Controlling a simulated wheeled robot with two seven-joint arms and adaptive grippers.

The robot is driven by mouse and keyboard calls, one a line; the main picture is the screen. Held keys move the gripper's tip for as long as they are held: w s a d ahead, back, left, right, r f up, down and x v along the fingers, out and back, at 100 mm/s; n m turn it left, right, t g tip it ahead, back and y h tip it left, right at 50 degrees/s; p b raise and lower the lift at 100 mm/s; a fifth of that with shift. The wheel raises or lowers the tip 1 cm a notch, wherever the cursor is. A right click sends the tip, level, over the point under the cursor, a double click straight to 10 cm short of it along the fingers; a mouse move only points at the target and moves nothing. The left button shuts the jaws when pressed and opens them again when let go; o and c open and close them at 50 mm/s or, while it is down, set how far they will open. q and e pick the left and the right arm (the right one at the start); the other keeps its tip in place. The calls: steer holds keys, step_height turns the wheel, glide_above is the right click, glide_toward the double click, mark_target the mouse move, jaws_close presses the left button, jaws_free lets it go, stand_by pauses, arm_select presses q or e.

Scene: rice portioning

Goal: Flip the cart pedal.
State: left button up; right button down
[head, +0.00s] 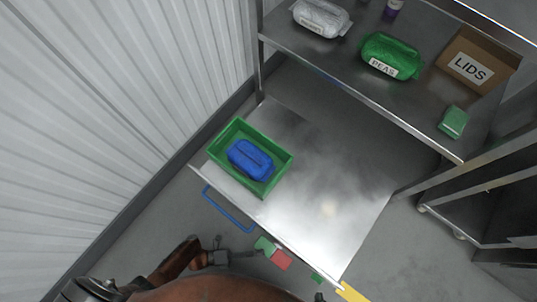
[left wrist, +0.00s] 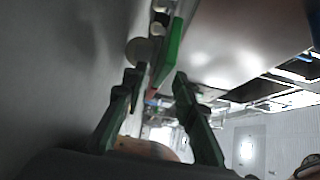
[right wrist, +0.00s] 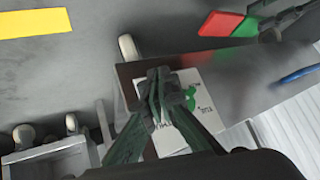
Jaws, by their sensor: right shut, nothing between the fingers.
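The pedal shows as a green plate (head: 265,245) and a red plate (head: 281,260) side by side, low at the near edge of the metal cart (head: 345,235). The right wrist view shows its red part (right wrist: 220,24) and green part (right wrist: 246,27). My left gripper (head: 240,254) is just left of the green plate; whether they touch is unclear. In the left wrist view its fingers (left wrist: 156,80) are apart, with a green plate edge (left wrist: 168,52) beyond the gap. My right gripper (right wrist: 160,75) is shut and empty, apart from the pedal, in front of a white marked panel (right wrist: 190,110).
A green bin (head: 218,143) holding a blue pack (head: 250,160) sits on the cart. A blue handle (head: 228,211) is on the cart's near left. A metal shelf (head: 300,55) stands behind, and a ribbed wall (head: 110,90) is at left. Yellow floor tape (right wrist: 35,23) lies on grey floor.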

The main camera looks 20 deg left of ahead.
mark_target(272, 251)
arm_select(q)
steer(key=b+x, duration=0.1)
steer(key=x, duration=0.5)
steer(key=shift+d, duration=0.15)
jaws_close()
stand_by(0.5)
